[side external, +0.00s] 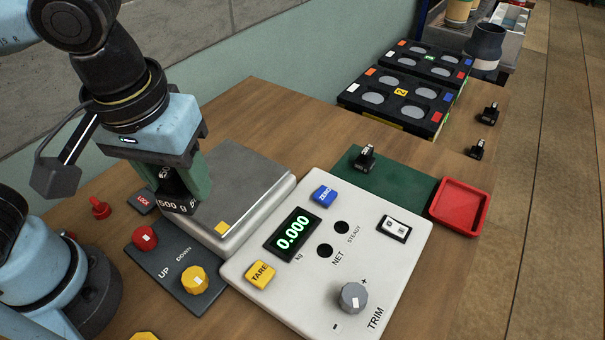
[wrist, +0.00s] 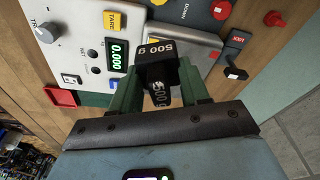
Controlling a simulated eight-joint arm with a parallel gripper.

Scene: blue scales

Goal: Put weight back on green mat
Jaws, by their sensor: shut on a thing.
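My gripper (side external: 183,190) is shut on a black weight (side external: 176,204) marked 500 g. It holds the weight in front of the left part of the scale's metal plate (side external: 248,165); the exact height is hard to tell. In the wrist view the weight (wrist: 157,72) sits between the green fingers. The green mat (side external: 405,187) lies right of the scale, behind the white panel, and one small black weight (side external: 365,158) stands on its left part. The display (side external: 293,234) reads 0.000 kg.
A red tray (side external: 462,205) touches the mat's right side. The white control panel (side external: 330,270) has buttons and a grey knob. An UP/DOWN button box (side external: 175,265) is at front left. Black racks (side external: 395,100) stand behind. Two small black objects (side external: 488,114) lie at the table's right edge.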

